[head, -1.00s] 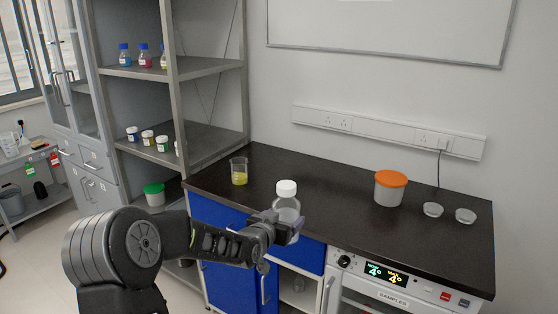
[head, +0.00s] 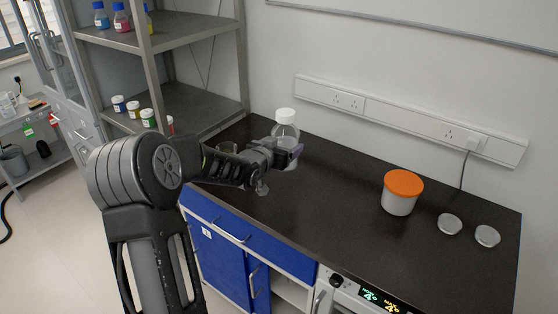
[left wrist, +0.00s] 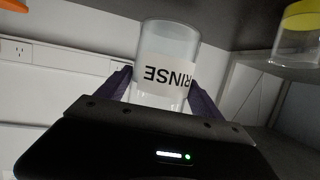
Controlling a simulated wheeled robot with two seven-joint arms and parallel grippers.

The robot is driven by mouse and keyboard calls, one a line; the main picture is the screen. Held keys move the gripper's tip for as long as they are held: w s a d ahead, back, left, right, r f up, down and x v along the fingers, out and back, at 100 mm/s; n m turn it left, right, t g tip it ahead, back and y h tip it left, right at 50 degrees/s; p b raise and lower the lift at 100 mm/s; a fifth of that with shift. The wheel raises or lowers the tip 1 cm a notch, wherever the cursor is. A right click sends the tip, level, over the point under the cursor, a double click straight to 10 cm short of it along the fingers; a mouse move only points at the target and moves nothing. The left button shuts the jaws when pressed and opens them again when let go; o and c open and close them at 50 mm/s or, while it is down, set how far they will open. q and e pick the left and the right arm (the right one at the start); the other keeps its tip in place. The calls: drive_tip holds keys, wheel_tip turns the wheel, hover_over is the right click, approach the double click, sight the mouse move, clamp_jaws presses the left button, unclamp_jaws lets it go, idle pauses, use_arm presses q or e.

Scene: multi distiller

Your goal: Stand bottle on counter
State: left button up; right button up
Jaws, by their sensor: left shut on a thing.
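A clear bottle with a white cap (head: 285,117) is held upright by my left gripper (head: 288,155), at the back left part of the dark counter (head: 330,190). In the left wrist view the bottle (left wrist: 168,50) carries a white label reading "RINSE" and appears upside down. The fingers of my left gripper (left wrist: 158,92) are shut on both sides of it. In the head view the bottle overlaps the counter, and its lower part is partly behind the gripper, so I cannot tell whether its base touches. My right gripper is not in view.
An orange-lidded tub (head: 401,193) and two small dishes (head: 450,224) stand to the right. The counter between is clear.

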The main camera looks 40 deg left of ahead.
use_arm(q)
drive_tip(key=shift+s+r, duration=0.1)
drive_tip(key=shift+r, duration=0.15)
wheel_tip(320, 180, down, 6)
drive_tip(key=shift+r+p, duration=0.1)
drive_tip(key=shift+p, duration=0.5)
wheel_tip(320, 180, down, 4)
drive_tip(key=shift+r+p, duration=0.25)
drive_tip(key=shift+p, duration=0.2)
drive_tip(key=shift+f, duration=0.45)
